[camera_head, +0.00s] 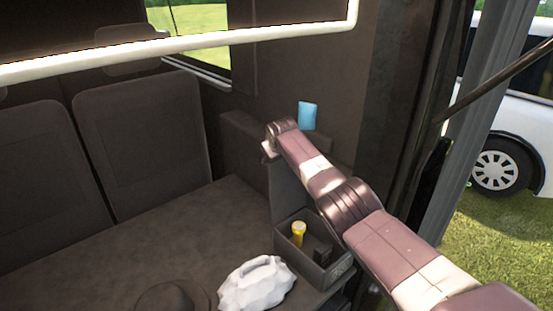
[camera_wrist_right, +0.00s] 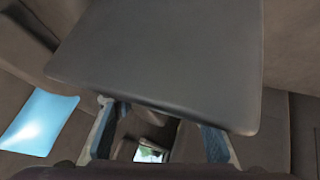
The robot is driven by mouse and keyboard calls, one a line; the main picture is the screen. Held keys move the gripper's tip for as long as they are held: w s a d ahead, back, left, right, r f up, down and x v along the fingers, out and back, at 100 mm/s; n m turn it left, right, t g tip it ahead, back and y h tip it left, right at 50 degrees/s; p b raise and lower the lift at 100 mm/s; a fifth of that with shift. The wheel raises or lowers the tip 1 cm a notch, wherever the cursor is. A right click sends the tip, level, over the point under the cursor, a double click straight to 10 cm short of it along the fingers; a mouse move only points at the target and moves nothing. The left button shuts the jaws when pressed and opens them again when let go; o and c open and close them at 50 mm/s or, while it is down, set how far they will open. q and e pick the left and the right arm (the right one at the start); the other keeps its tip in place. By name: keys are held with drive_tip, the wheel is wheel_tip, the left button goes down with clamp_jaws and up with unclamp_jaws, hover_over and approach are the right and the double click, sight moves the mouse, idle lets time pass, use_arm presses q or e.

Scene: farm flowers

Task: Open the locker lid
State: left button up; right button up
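An open dark box (camera_head: 340,268), which looks like the locker, sits at the right end of the bench with a yellow cylinder (camera_head: 299,231) inside. A dark panel (camera_head: 287,192), seemingly its lid, stands upright at the box's back edge. My right gripper (camera_head: 270,146) is near the panel's top, partly hidden behind its own wrist. In the right wrist view, a dark flat panel (camera_wrist_right: 160,60) with rounded corners fills the upper middle. The right gripper's fingers (camera_wrist_right: 160,142) are apart near its lower edge; contact cannot be told. My left gripper is not in view.
A light blue card (camera_head: 307,116) is on the wall beside my right gripper; it also shows in the right wrist view (camera_wrist_right: 40,120). A white jug-like item (camera_head: 256,283) and a dark round item (camera_head: 172,298) lie on the bench. Seat backs (camera_head: 142,143) stand left.

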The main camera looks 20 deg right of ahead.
drive_tip(key=shift+d, duration=0.3)
drive_tip(key=v, duration=1.1)
drive_tip(key=shift+s+a+r, duration=0.15)
drive_tip(key=shift+s+r, duration=0.1)
drive_tip(key=shift+s, duration=0.05)
idle(0.8)
